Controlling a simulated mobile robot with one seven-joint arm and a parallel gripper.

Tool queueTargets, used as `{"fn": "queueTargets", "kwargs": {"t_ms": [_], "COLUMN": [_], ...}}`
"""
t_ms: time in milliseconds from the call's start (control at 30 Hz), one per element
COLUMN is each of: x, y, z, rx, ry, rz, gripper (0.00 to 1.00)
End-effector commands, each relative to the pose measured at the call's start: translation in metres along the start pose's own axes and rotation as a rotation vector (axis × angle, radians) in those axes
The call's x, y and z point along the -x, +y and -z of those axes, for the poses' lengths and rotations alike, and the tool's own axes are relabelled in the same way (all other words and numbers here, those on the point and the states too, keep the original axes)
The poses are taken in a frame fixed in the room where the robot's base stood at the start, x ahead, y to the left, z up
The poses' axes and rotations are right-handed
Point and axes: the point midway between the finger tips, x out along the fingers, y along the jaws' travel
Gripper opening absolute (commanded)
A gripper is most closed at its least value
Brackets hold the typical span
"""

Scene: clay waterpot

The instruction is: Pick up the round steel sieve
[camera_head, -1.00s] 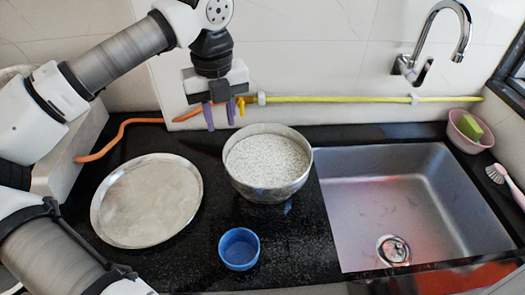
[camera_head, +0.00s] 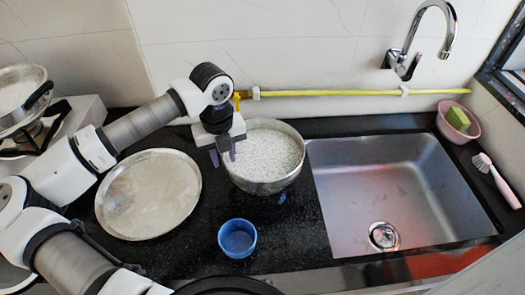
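A round steel vessel (camera_head: 268,184) with a speckled white inside stands on the black counter, left of the sink. I take it for the sieve; I cannot tell whether the speckles are holes or grain filling it. The gripper looks open and holds nothing I can see. I cannot tell whether the fingers touch the rim or straddle it.
A shallow round metal tray (camera_head: 148,195) lies left of the vessel, and a small blue cup (camera_head: 237,238) stands in front. The sink (camera_head: 385,190) is to the right. A yellow hose (camera_head: 330,94) runs along the wall behind. A pan (camera_head: 20,95) sits on a stove at far left.

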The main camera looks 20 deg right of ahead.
Motion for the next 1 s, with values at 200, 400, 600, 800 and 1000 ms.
{"fn": "queueTargets", "kwargs": {"t_ms": [200,400,600,800,1000], "x": [-0.0020,-0.0017,-0.0016,-0.0013,0.0052], "y": [0.0000,0.0001,0.0001,0.0000,0.0003], "z": [0.0000,-0.0001,-0.0002,-0.0002,-0.0011], "rx": [0.000,0.000,0.000,0.000,0.001], "ry": [0.000,0.000,0.000,-0.001,-0.003], "rz": [0.000,0.000,0.000,0.000,-0.001], "gripper": [0.28,0.05,0.00,0.00,0.00]}}
